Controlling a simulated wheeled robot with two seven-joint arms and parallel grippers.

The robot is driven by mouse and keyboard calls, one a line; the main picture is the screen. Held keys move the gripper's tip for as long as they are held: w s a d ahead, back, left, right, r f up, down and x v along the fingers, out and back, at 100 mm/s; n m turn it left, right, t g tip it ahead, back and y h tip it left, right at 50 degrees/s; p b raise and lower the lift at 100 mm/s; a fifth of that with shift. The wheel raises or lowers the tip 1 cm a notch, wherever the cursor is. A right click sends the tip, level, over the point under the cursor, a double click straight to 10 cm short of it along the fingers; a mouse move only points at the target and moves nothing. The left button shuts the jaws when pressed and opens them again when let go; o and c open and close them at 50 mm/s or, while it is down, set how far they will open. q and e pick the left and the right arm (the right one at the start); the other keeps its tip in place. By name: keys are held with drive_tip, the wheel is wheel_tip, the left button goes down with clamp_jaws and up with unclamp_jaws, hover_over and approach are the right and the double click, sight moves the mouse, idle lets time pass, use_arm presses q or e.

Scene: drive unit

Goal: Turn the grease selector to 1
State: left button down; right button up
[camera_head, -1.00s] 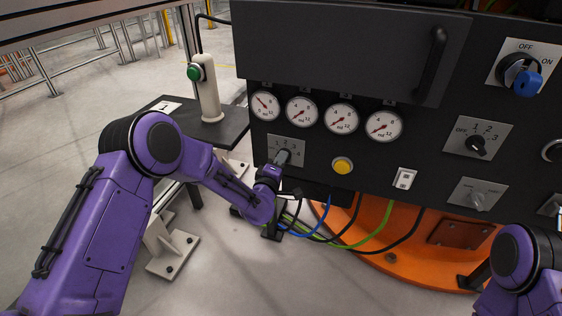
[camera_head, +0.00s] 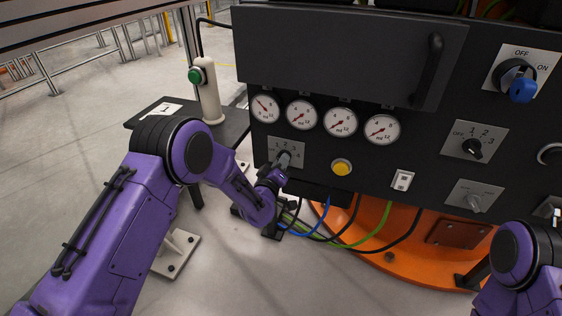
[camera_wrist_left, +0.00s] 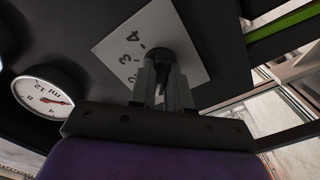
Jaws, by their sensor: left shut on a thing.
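A small selector knob sits on a light plate (camera_head: 287,145) marked with numbers up to 4, under the gauges at the left of the dark panel. My left gripper (camera_head: 284,159) is shut on this knob. In the left wrist view the two grey fingers (camera_wrist_left: 162,88) straddle the dark knob (camera_wrist_left: 159,56), and the plate (camera_wrist_left: 124,50) shows 4, 3 and part of a 2. The fingers hide the rest of the scale, and I cannot tell which number the knob points to. My right gripper is out of view; only part of my right arm shows at the lower right.
Several round gauges (camera_head: 341,122) sit just above the knob. A yellow button (camera_head: 342,167), a white switch (camera_head: 402,180) and another selector marked OFF to 3 (camera_head: 472,147) lie to the right. Cables (camera_head: 345,240) hang below. A post with a green button (camera_head: 207,90) stands left.

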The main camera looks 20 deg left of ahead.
use_arm(q)
drive_tip(key=shift+m, duration=0.7)
drive_tip(key=c, duration=1.1)
unclamp_jaws()
drive_tip(key=shift+s, duration=0.1)
drive_tip(key=s+p, duration=0.1)
drive_tip(key=s, duration=0.4)
drive_tip(key=s+p, duration=0.1)
drive_tip(key=s, duration=0.4)
drive_tip(key=shift+s+a, duration=0.2)
drive_tip(key=shift+s, duration=0.05)
drive_tip(key=shift+f, duration=0.1)
